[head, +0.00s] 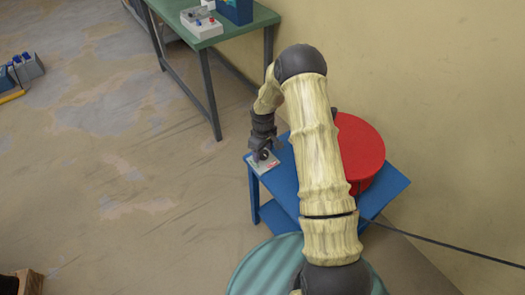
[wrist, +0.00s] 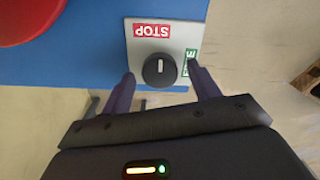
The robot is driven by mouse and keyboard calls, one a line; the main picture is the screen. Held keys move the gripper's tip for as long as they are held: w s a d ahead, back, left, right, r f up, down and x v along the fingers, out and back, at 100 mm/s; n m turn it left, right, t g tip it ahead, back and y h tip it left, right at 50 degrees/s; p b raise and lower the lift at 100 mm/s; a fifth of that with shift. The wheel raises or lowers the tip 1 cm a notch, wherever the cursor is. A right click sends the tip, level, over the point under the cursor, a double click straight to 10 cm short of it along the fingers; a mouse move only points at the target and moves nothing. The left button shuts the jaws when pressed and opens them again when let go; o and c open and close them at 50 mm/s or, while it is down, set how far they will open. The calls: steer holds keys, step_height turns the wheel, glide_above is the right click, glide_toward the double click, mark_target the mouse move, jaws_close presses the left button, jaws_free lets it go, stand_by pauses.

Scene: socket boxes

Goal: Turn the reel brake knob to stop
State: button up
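The reel brake knob (wrist: 159,71) is a round black dial on a light grey plate (wrist: 133,52). Its white mark lies along the picture's vertical, in line with the red STOP label (wrist: 152,31) above it. A green label (wrist: 191,62) is to the right of the knob, partly hidden by a finger. My gripper (wrist: 160,74) is open, with one finger on each side of the knob and gaps visible. I cannot tell how far above the plate the tips are. In the head view my gripper (head: 262,150) is over the plate (head: 261,166) at the blue table's corner.
A red reel (head: 359,150) stands on the blue table (head: 388,188), partly behind my arm. A dark cable (head: 440,242) runs off right. A green table (head: 240,32) with a switch box (head: 202,23) stands farther back. Open floor lies left.

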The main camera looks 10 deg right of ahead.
mark_target(263, 153)
step_height(263, 153, up, 17)
steer(key=shift+r, duration=0.2)
stand_by(0.7)
steer(key=s+r+m+t+p, duration=0.1)
steer(key=s+r+m+p, duration=0.2)
steer(key=s+r, duration=0.5)
steer(key=s+r+m+t+p, duration=0.1)
steer(key=s+r+m+p, duration=0.3)
steer(key=s+r, duration=0.4)
steer(key=s+p, duration=0.1)
steer(key=s, duration=0.6)
steer(key=shift+s+r+m+t+p, duration=0.2)
steer(key=shift+s+m+t+p, duration=0.1)
